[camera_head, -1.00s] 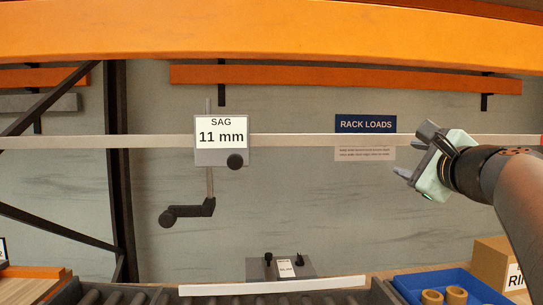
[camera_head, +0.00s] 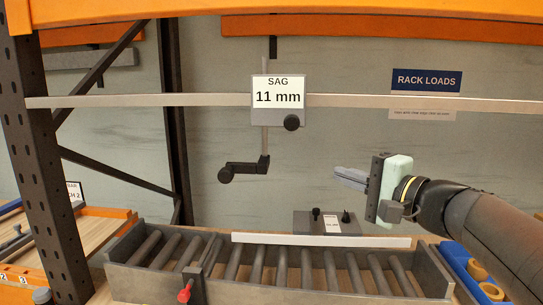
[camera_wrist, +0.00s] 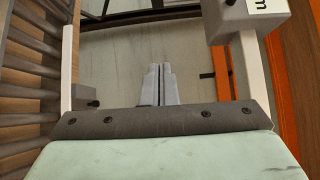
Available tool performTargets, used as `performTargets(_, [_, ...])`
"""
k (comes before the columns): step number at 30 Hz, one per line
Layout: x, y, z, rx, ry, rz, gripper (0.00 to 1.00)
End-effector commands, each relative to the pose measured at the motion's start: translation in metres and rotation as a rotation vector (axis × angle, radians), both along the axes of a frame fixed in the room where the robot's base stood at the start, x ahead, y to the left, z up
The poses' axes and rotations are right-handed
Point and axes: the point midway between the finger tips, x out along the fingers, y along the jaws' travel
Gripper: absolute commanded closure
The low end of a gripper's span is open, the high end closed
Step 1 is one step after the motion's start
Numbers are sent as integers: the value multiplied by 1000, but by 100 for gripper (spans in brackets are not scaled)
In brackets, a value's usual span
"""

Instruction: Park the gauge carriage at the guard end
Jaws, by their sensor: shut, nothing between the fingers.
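The gauge carriage (camera_head: 301,112) is a grey block with a white "SAG 11 mm" display and a black knob (camera_head: 291,122) at its lower right. It sits on a long pale rail (camera_head: 400,99). A thin vertical rod runs through it, with a dark cranked arm (camera_head: 243,168) at its lower end. My gripper (camera_head: 350,178) is shut and empty, pointing left, below the rail and to the right of the carriage, apart from both. The wrist view is turned on its side; it shows the shut fingers (camera_wrist: 158,85) and part of the carriage (camera_wrist: 240,25) at upper right. No guard is clearly identifiable.
A dark upright (camera_head: 45,160) stands before the rail's left end. Below lie a roller conveyor (camera_head: 260,265) with a white strip (camera_head: 320,240) and a red knob (camera_head: 185,291), a grey box (camera_head: 315,228), and a blue bin (camera_head: 462,262). Orange beams run overhead.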

Motion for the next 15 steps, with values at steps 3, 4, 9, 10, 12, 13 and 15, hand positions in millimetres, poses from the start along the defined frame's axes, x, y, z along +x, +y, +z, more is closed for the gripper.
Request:
performTargets(3, [2, 12, -2, -18, -21, 30, 100])
performTargets(4, [4, 13, -2, -18, -23, 31, 100])
performTargets(9, [26, 29, -2, -18, -19, 30, 100])
performTargets(10, [30, 33, -1, -19, -20, 31, 100])
performTargets(12, [43, 43, -2, -18, -18, 30, 100])
performTargets(13, [48, 46, -1, -18, -19, 30, 100])
performTargets(15, [60, 56, -1, -18, -18, 30, 100])
